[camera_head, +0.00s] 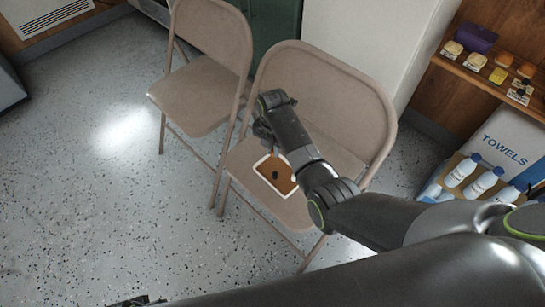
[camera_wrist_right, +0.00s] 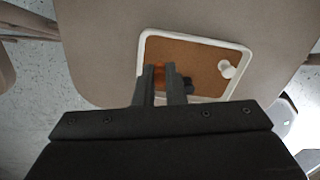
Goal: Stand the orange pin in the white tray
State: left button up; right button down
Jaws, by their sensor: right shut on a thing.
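The white tray (camera_head: 269,184) with a brown cork-like floor lies on the seat of the nearer folding chair. It also shows in the right wrist view (camera_wrist_right: 195,37). My right gripper (camera_wrist_right: 160,82) is over one side of the tray, shut on the orange pin (camera_wrist_right: 159,75). Only a little orange shows between the fingers; the rest is hidden, so I cannot tell whether the pin touches the tray. In the head view the right gripper (camera_head: 264,133) is partly hidden by its own wrist. A dark tip at the bottom edge seems to be my left gripper (camera_head: 138,301); its jaws are unclear.
A small dark piece (camera_head: 275,174) is in the tray, and a small white round piece (camera_wrist_right: 228,69) shows there too. The nearer chair's backrest (camera_head: 335,95) rises behind the arm. A second chair (camera_head: 200,95) stands left. Bottles (camera_head: 480,180) and a shelf are at right.

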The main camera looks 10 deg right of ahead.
notch_tip(320, 180, down, 4)
jog(key=shift+r+b, duration=0.2)
jog(key=shift+b, duration=0.5)
jog(key=shift+f, duration=0.15)
pick_arm(q)
jog(key=shift+w+d+r+t, duration=0.25)
jog(key=shift+w+r+t, duration=0.25)
jog(key=shift+r, duration=0.2)
pick_arm(e)
jog(key=c, duration=1.8)
grip_release()
